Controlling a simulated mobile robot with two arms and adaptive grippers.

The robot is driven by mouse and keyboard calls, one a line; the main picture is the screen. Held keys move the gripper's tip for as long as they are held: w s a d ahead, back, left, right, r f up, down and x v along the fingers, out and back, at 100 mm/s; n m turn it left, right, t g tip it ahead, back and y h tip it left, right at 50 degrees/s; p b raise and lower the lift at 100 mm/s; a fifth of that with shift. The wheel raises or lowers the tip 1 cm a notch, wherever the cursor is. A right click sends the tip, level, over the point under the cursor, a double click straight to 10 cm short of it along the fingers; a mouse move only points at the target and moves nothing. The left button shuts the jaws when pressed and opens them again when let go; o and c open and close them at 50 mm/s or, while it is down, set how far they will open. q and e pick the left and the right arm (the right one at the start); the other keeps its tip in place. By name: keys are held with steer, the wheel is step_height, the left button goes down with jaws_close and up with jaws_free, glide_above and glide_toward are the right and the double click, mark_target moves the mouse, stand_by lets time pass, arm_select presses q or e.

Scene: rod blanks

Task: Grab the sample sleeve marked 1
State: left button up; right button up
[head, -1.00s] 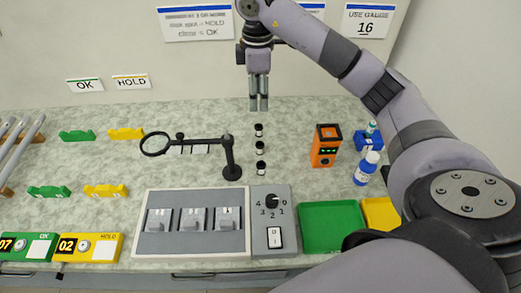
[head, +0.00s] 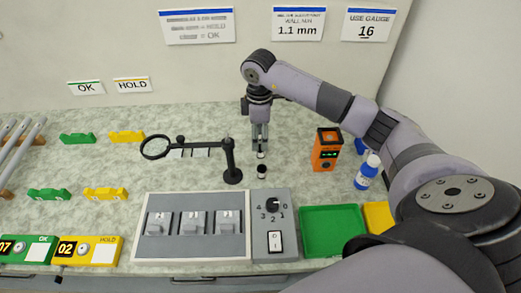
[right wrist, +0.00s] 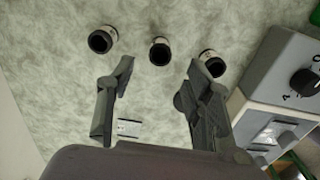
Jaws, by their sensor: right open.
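Three small dark sample sleeves with pale label bands stand in a row. The right wrist view shows a left one (right wrist: 103,39), a middle one (right wrist: 160,51) and a right one (right wrist: 211,63). Their marks are too small to read, so I cannot tell which is 1. In the head view, the front sleeve (head: 262,171) is clear, another is partly covered, and the back one is hidden by my gripper. My right gripper (head: 260,144) points down over the row, open and empty. In the wrist view, the middle sleeve shows just beyond the gap between its fingers (right wrist: 160,70). My left gripper is not in view.
A black magnifier stand (head: 231,160) is close to the left of the row. A grey dial box (head: 273,222) stands in front. An orange device (head: 326,149) and a blue-white bottle (head: 367,172) are to the right. A green tray (head: 332,231) is at front right.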

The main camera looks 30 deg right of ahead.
step_height(320, 180, down, 5)
steer(key=shift+d+p, duration=0.15)
steer(key=shift+p, duration=0.45)
steer(key=shift+c, duration=0.4)
steer(key=c, duration=0.8)
